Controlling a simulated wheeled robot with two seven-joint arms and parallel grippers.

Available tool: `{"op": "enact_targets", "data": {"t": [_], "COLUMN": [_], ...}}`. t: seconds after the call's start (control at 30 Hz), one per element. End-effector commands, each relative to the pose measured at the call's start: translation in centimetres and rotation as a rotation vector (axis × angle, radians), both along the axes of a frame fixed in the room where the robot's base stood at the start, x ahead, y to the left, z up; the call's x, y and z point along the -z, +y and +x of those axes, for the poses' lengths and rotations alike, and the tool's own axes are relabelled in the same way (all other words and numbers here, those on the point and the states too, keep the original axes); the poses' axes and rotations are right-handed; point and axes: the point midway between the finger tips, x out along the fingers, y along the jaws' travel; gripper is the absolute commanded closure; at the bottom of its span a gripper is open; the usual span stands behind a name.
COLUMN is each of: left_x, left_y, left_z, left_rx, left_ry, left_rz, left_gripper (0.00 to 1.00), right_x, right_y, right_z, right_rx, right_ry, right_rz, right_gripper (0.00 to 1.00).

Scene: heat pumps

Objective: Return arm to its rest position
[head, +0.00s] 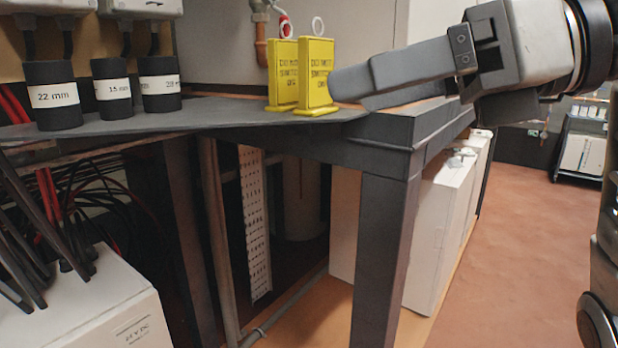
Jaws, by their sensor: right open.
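My right gripper (345,88) comes in from the right over the corner of the dark work table (385,132). Its grey fingers point left and seem to overlap in this view, and nothing shows between them. The fingertips are just right of two yellow signs with "do not switch on" lettering, the nearer one (316,78) and the one behind it (284,75). Both signs stand upright on the table top. Whether the fingertips touch the nearer sign I cannot tell. My left gripper is not in view.
Several black cups with size labels (57,97) stand on the table at left. A white box with cables (90,305) is below them. White panels (440,230) lean under the table at right. The brown floor (520,260) is clear at right. A rack (582,150) stands farther back.

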Motion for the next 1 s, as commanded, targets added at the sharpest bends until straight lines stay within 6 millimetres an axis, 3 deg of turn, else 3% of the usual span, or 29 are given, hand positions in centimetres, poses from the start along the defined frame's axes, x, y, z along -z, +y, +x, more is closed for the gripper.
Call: {"op": "enact_targets", "data": {"t": [0.1,0.33,0.47,0.57,0.67,0.8,0.9,1.0], "left_x": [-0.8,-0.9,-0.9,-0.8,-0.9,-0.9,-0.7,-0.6], "left_y": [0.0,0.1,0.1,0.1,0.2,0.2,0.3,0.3], "left_z": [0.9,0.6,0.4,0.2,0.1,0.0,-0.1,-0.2], "left_rx": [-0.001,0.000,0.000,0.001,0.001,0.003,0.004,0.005], "left_ry": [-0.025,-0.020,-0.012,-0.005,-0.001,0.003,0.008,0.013], "left_rz": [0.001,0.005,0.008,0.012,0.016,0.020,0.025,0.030], "left_gripper": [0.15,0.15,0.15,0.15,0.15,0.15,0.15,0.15], "right_x": [1.4,3.5,4.6,6.4,10.2,19.4,26.9,34.3], "right_y": [1.3,2.6,1.7,-0.4,-2.9,-6.3,-7.9,-8.7], "right_z": [-0.6,-1.9,-1.1,1.1,4.1,7.4,7.7,6.2], "right_rx": [-0.111,-0.331,-0.417,-0.398,-0.294,-0.015,0.231,0.500], "right_ry": [0.090,0.351,0.615,0.843,1.078,1.405,1.602,1.779], "right_rz": [0.094,0.415,0.761,1.071,1.380,1.768,1.966,2.105], "right_gripper": [0.15,0.15,0.15,0.15,0.15,0.15,0.15,0.15]}}
